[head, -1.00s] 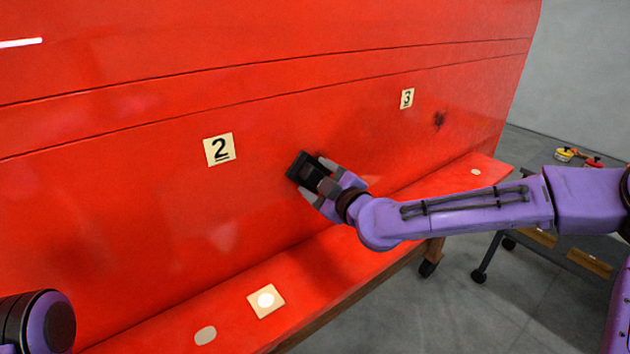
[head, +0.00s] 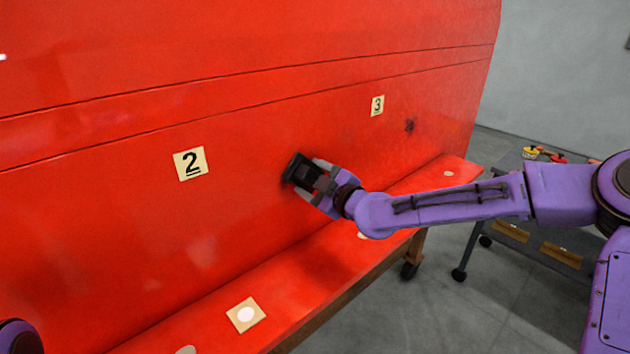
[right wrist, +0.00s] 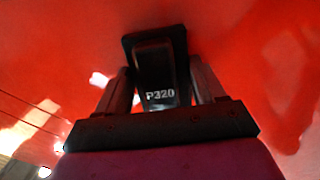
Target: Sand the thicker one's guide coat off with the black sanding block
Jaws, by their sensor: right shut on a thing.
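My right gripper (head: 319,182) is shut on the black sanding block (head: 294,168). The block is held up against or very close to the red nosecone panel (head: 240,210), right of the tag marked 2 (head: 190,163); contact cannot be told. In the right wrist view the block (right wrist: 155,60) sits between the two fingers and reads P320. A dark smudge (head: 409,125) shows on the panel below the tag marked 3 (head: 377,105). A faint dark area lies around the block. Of my left arm, only a part shows at the lower left corner; its gripper is out of view.
A red ledge (head: 300,290) runs along the panel's foot, with a square card bearing a white disc (head: 246,315) and several pale round spots. A dark wheeled cart (head: 530,235) with small yellow and red items stands at the right. Grey floor lies between.

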